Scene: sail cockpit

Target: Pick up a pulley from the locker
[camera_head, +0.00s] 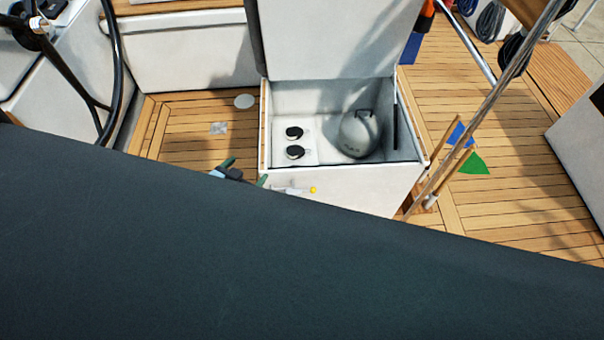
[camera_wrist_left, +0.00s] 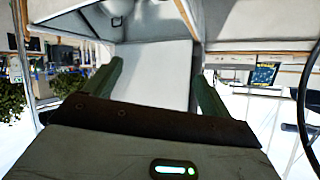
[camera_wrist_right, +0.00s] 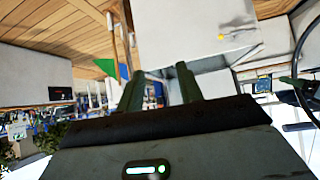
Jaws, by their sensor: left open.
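The open locker (camera_head: 266,130) stands in the middle of the head view with its lid raised. Two black pulleys (camera_head: 294,133) (camera_head: 295,152) sit on a pale panel in its left half. My left gripper (camera_head: 244,172) is outside the locker, just beyond its near left corner, with its green fingers apart. In the left wrist view its fingers (camera_wrist_left: 157,68) are spread with nothing held between them. My right gripper (camera_wrist_right: 160,70) shows only in its wrist view, fingers apart and empty, facing a pale locker wall. It is hidden in the head view.
A rounded grey object (camera_head: 358,135) fills the locker's right half. The raised lid (camera_head: 335,40) stands behind. A large dark surface hides the lower head view.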

